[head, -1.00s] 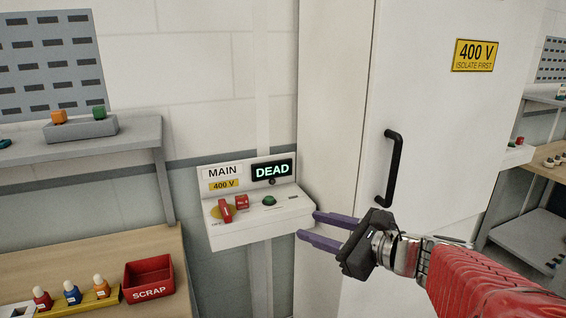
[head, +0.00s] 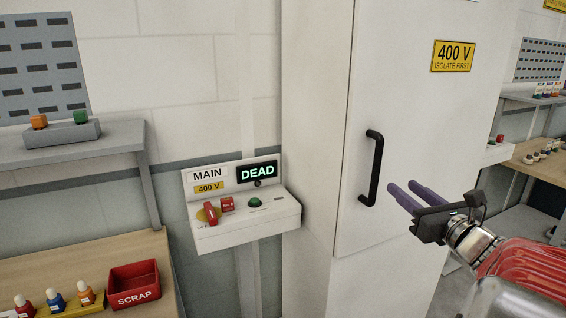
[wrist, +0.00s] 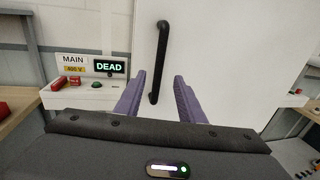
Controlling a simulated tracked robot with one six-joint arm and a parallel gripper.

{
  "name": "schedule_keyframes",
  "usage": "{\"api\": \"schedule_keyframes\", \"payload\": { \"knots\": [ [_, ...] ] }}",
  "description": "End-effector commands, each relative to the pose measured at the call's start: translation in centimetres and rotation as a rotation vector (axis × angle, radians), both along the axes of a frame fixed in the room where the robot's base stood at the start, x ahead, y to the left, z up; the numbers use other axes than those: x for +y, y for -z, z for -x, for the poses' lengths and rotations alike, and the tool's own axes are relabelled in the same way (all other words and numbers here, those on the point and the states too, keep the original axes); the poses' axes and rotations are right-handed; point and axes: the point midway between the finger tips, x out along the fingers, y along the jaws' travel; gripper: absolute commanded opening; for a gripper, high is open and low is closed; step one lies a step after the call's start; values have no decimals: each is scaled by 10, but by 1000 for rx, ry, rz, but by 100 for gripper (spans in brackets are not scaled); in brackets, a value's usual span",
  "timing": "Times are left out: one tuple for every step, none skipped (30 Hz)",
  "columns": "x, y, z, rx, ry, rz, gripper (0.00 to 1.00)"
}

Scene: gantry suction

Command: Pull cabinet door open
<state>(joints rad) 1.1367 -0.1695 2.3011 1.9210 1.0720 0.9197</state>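The white cabinet door (head: 412,130) is closed and carries a yellow "400 V ISOLATE FIRST" sign (head: 453,56). Its black vertical handle (head: 373,168) is on the left side of the door. My gripper (head: 405,197) is to the right of the handle in the head view, with its purple fingers pointing toward the door. The fingers are apart and empty. In the wrist view the handle (wrist: 159,62) stands ahead, its lower end appearing between the fingertips (wrist: 159,78). No contact with the handle shows.
Left of the cabinet, a switch box (head: 245,212) has a red switch (head: 210,213), a green button and a lit "DEAD" display (head: 257,172). A bench with a red SCRAP bin (head: 134,283) and a shelf (head: 75,147) stand at left. More shelving (head: 530,165) stands at right.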

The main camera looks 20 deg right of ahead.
Motion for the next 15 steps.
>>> {"api": "schedule_keyframes", "payload": {
  "knots": [
    [0, 0, 0, 0, 0, 0, 36],
    [0, 0, -1, 0, 0, 0, 36],
    [0, 0, -2, 0, 0, 0, 36],
    [0, 0, -3, 0, 0, 0, 36],
    [-1, 0, -4, 0, -1, 0, 36],
    [-1, 0, -6, 1, -1, 0, 36],
    [-1, 0, -8, 1, -2, 0, 36],
    [-1, 0, -11, 1, -2, 0, 36],
    [-2, 1, -14, 1, -3, 0, 36],
    [-2, 0, -17, 1, -3, 1, 36],
    [-3, 0, -21, 1, -3, 1, 36],
    [-4, 0, -26, 1, -3, 1, 36],
    [-4, 1, -29, 1, -3, 0, 36],
    [-5, 1, -33, 1, -3, 0, 36],
    [-6, 1, -39, 1, -4, 0, 36]
  ]
}}
